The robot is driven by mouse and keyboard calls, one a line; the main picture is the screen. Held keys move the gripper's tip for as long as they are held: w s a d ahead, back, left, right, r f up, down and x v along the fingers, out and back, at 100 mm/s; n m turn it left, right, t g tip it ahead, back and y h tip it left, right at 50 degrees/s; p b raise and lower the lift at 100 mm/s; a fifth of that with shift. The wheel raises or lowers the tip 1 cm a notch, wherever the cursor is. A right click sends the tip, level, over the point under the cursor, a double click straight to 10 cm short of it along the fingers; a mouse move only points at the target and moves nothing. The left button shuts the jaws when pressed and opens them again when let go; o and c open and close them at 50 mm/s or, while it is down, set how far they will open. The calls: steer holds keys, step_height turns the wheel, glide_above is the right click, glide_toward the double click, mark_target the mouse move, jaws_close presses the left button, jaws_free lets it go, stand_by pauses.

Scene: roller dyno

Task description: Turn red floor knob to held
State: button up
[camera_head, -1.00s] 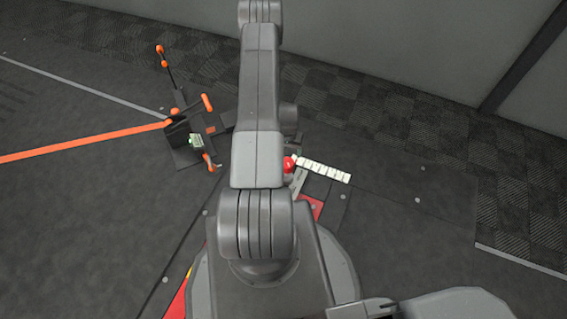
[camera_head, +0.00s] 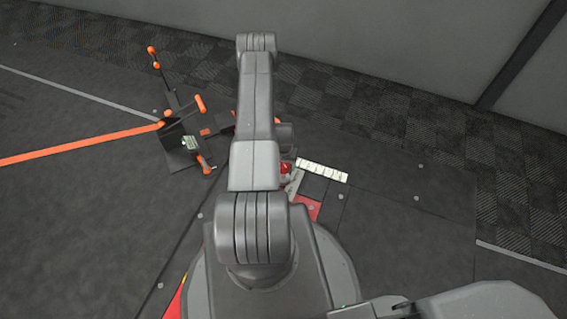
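The red knob (camera_head: 286,168) shows just right of my arm, low on the floor. My arm covers part of it and the area left of it. A white strip with several marked segments (camera_head: 322,171) runs to the right from beside the knob. My gripper is not visible; my own arm links hide the space where it could be, so I cannot tell how far it is from the knob.
A dark stand with orange-handled levers (camera_head: 186,143) is at the left, with an orange strip (camera_head: 80,147) running left from it. A red floor plate (camera_head: 307,208) lies below the knob. A grey wall (camera_head: 400,50) closes off the back. Floor at the right is clear.

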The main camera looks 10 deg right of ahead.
steer(key=c, duration=0.7)
steer(key=shift+f+n+b, duration=0.1)
steer(key=shift+n+b, duration=0.3)
steer(key=shift+b, duration=0.05)
steer(key=shift+n+b, duration=0.8)
steer(key=shift+n, duration=0.2)
steer(key=n+b, duration=0.2)
steer(key=n, duration=0.1)
steer(key=shift+n, duration=0.3)
steer(key=n+b, duration=0.3)
steer(key=n, duration=0.2)
steer(key=shift+n, duration=0.3)
steer(key=n+b, duration=0.1)
steer(key=n, duration=0.4)
steer(key=shift+n+b, duration=0.4)
steer(key=o, duration=1)
